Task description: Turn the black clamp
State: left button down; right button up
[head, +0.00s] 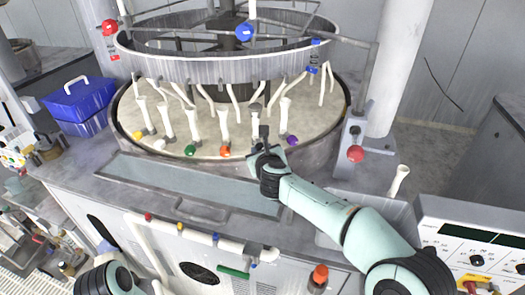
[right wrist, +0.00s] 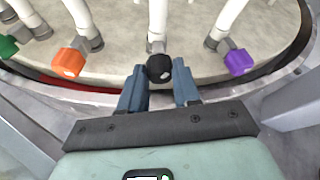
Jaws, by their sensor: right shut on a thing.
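The black clamp (right wrist: 159,68) sits at the lower end of a white tube over the round platen (head: 214,151). In the right wrist view it lies between the two blue fingers of my right gripper (right wrist: 160,80), which is shut on it. In the head view my right gripper (head: 264,150) reaches the platen's front rim and mostly hides the clamp. An orange clamp (right wrist: 70,62) is to its left and a purple clamp (right wrist: 239,62) to its right. My left arm shows at the bottom left of the head view, but its gripper does not.
Green (head: 190,150), white (head: 159,144) and yellow (head: 138,135) clamps continue leftward along the platen. A metal ring (head: 200,69) with hanging tubes stands above. A red knob (head: 355,154) is at the right. A blue box (head: 78,103) stands at the left.

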jog(key=shift+n, duration=0.3)
jog(key=shift+h, duration=0.3)
jog(key=o, duration=1.1)
jog(key=shift+c, duration=0.2)
pick_arm(q)
jog(key=shift+s+f+b, duration=0.35)
jog(key=shift+f+b, duration=0.2)
jog(key=shift+f, duration=0.1)
jog(key=shift+s+f+b, duration=0.35)
jog(key=shift+f+b, duration=0.15)
jog(key=shift+f, duration=0.1)
pick_arm(e)
jog(key=v, duration=1.3)
jog(key=shift+s+f, duration=0.15)
jog(key=shift+s, duration=0.2)
